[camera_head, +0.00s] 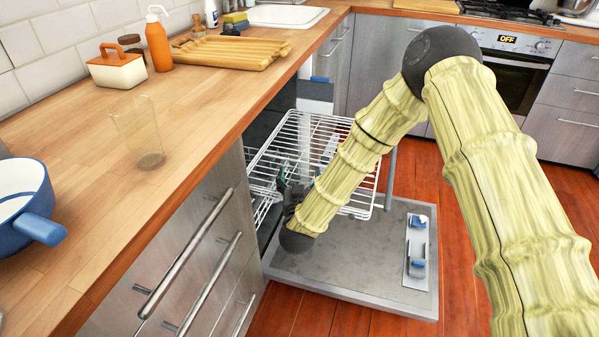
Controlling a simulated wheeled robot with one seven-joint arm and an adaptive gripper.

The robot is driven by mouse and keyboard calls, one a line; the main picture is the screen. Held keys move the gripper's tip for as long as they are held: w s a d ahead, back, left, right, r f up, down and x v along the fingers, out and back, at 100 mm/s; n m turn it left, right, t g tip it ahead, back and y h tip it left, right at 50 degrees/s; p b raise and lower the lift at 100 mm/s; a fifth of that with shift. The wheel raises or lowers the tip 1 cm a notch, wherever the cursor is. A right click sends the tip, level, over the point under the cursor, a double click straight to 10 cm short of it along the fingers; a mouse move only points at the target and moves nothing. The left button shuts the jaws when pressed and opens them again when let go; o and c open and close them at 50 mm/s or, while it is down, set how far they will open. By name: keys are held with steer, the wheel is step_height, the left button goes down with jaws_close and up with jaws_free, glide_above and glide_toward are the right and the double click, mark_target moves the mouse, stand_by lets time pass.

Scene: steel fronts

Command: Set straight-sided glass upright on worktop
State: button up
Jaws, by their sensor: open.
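A clear straight-sided glass (136,134) stands on its base on the wooden worktop (85,135), a little back from the front edge, with nothing touching it. It looks upright; its slight lean in the picture matches that of the bottle behind it. My gripper (284,183) is down at the open dishwasher, beside the wire rack (345,125) and well apart from the glass. It is open, but my own arm and the rack partly hide its fingers. I cannot make out anything held between them.
The dishwasher door (345,262) lies folded down below the rack. A blue pot (22,200) stands left of the glass. A butter dish (116,70), an orange bottle (158,45) and a wooden board (230,52) are behind it. The worktop around the glass is clear.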

steer(key=shift+w+d, duration=0.1)
steer(key=shift+w, duration=1.3)
steer(key=c, duration=1.2)
steer(key=shift+c, duration=0.2)
